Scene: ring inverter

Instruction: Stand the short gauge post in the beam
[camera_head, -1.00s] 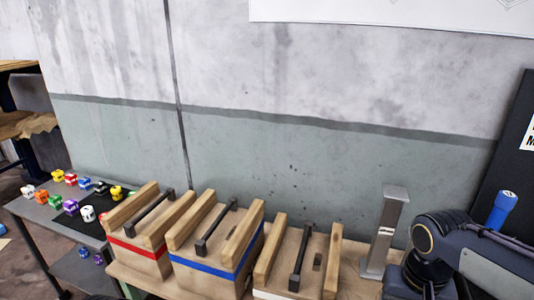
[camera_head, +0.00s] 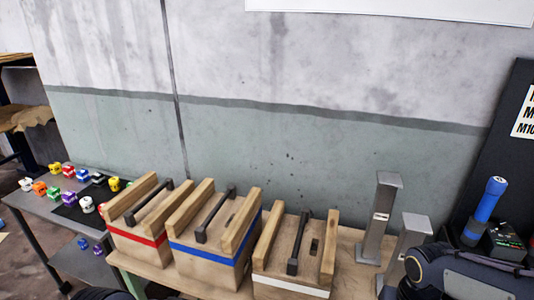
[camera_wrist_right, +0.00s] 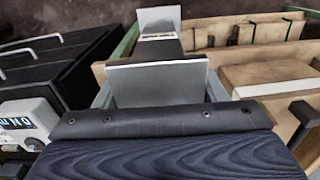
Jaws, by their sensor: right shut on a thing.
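Two grey metal posts with flared ends stand at the right of the bench in the head view. The rear post (camera_head: 376,225) is taller in the picture and has a small pale label. The front post (camera_head: 405,247) is lower, with its base hidden by my right arm (camera_head: 450,275). In the right wrist view, the near post's top plate (camera_wrist_right: 160,78) is just ahead of my right gripper (camera_wrist_right: 155,122), and the far post's top (camera_wrist_right: 160,17) lies beyond. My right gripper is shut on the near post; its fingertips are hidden. I cannot make out a beam.
Wooden boxes with dark handles carry a red (camera_head: 139,236), blue (camera_head: 207,255) and white band (camera_head: 290,287) left of the posts. A blue-topped tool (camera_head: 487,205) stands at right. A device with a lit display (camera_wrist_right: 22,123) is at left in the wrist view.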

